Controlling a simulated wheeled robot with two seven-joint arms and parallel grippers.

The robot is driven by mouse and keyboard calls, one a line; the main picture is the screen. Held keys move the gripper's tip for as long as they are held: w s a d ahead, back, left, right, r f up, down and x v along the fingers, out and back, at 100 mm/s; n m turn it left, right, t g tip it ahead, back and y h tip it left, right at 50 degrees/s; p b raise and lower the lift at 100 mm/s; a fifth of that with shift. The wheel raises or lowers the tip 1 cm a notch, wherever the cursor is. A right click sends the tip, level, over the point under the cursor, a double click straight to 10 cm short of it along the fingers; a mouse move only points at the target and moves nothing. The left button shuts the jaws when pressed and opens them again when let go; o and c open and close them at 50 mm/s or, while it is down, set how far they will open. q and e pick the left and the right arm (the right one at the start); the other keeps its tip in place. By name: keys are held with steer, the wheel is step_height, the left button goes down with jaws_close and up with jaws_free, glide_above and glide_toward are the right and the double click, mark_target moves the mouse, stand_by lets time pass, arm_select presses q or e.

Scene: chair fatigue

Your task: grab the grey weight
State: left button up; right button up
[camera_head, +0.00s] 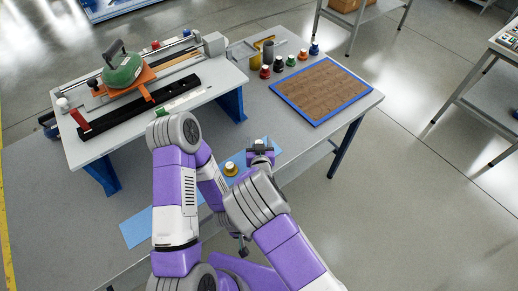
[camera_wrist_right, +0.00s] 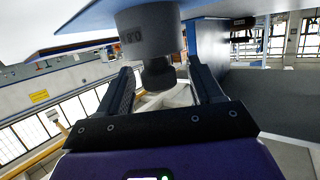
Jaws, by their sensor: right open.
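The fingers are open, with a gap on both sides of the knob. In the head view my right gripper (camera_head: 260,151) is over the front part of the table, and the weight there is mostly hidden by it. My left arm is folded at the left, and its gripper's jaws cannot be made out.
A yellow-based weight (camera_head: 230,169) stands left of my right gripper by a blue strip (camera_head: 137,229). The table's right front is clear.

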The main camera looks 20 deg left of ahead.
jaws_close()
steer(key=shift+w+r, duration=0.1)
steer(key=shift+r, duration=0.05)
